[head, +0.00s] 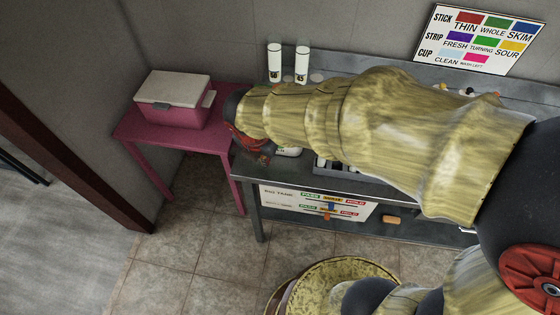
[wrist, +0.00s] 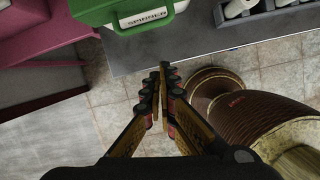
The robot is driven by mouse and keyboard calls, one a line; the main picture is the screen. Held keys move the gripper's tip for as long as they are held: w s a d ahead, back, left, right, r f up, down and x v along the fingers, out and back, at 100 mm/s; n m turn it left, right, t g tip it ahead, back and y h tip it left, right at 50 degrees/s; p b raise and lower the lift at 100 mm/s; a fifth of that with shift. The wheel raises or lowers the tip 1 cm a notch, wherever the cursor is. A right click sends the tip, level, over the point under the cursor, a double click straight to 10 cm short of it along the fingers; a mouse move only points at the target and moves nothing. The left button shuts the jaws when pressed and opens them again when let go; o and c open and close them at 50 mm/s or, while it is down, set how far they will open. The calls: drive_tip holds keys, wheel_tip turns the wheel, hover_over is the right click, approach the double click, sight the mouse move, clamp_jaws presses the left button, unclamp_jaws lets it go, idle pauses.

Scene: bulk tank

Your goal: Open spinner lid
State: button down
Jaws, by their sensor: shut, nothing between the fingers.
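The spinner (wrist: 112,13) is a green box with a white label reading SPINNER, at the top edge of the wrist view. A pale latch or handle piece sits on its front right. Only its near part shows, so I cannot tell how its lid stands. In the head view my arm hides the spinner. My gripper (wrist: 164,76) is shut and empty. In the wrist picture its fingertips lie below the spinner's label, over the floor by the bench's front edge, apart from the box. In the head view the fingers are not clearly visible.
A grey metal bench (head: 330,184) runs along the wall, with two white cylinders (head: 274,62) at its back. A grey rack (wrist: 262,14) stands right of the spinner. A pink table (head: 190,139) holds a pink cooler (head: 176,115) at left.

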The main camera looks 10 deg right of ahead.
drive_tip(key=w+f+b, duration=0.1)
drive_tip(key=f, duration=0.2)
drive_tip(key=w+f+n+b, duration=0.1)
drive_tip(key=f, duration=0.2)
drive_tip(key=w+f+n+b, duration=0.1)
drive_tip(key=f+b, duration=0.1)
drive_tip(key=f, duration=0.1)
drive_tip(key=shift+d+f, duration=0.15)
drive_tip(key=shift+d, duration=0.2)
drive_tip(key=shift+w+d+r+b, duration=0.15)
drive_tip(key=shift+w+r+b, duration=0.1)
drive_tip(key=shift+w+r, duration=0.3)
drive_tip(key=shift+w+d+r+b, duration=0.15)
drive_tip(key=shift+w+r+b, duration=0.1)
drive_tip(key=shift+w+r, duration=0.25)
drive_tip(key=shift+w+d+r, duration=0.1)
drive_tip(key=shift+w+r, duration=0.05)
drive_tip(key=shift+r, duration=0.25)
drive_tip(key=shift+r, duration=0.15)
